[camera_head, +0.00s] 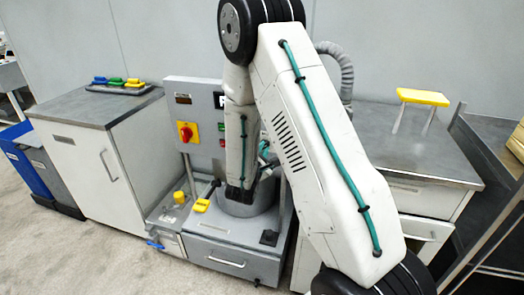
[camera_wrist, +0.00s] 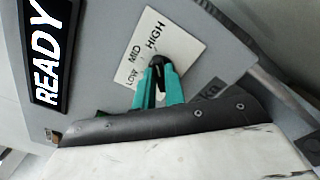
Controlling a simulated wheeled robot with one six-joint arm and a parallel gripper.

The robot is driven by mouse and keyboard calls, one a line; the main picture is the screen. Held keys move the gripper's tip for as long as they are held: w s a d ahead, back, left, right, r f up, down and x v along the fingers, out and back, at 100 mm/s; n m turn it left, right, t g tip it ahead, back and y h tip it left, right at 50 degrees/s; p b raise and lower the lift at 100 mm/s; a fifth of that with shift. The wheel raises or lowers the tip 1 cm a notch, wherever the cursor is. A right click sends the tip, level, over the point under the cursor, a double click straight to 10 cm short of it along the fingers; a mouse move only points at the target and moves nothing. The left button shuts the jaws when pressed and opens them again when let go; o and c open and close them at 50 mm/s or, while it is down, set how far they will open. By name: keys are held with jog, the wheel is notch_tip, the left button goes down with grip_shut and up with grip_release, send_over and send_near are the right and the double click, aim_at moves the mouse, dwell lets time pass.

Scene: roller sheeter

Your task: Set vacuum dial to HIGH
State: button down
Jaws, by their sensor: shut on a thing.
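The vacuum dial (camera_wrist: 160,60) is a small black knob in the wrist view. It sits on a white label plate (camera_wrist: 180,36) printed LOW, MID and HIGH. The three words fan around the dial, and HIGH is at the upper right in the picture. My gripper (camera_wrist: 159,76) has teal fingers and is shut on the dial, one finger on each side. The fingers hide part of the knob, and I cannot tell which word it points to. In the head view my arm covers the dial.
A display (camera_wrist: 48,50) reading READY is left of the label. In the head view, the grey control panel (camera_head: 181,88) carries a red-and-yellow switch (camera_head: 186,132). The machine base (camera_head: 225,250) stands below. Counters flank the machine; the right one holds a yellow-topped stand (camera_head: 423,97).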

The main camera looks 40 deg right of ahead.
jog(key=c, duration=1.5)
grip_release()
jog(key=shift+s+d, duration=0.1)
jog(key=shift+d, duration=0.1)
jog(key=shift+o, duration=0.2)
jog(key=shift+a, duration=0.1)
jog(key=v, duration=0.7)
jog(key=shift+s+a, duration=0.2)
jog(key=shift+a, duration=0.15)
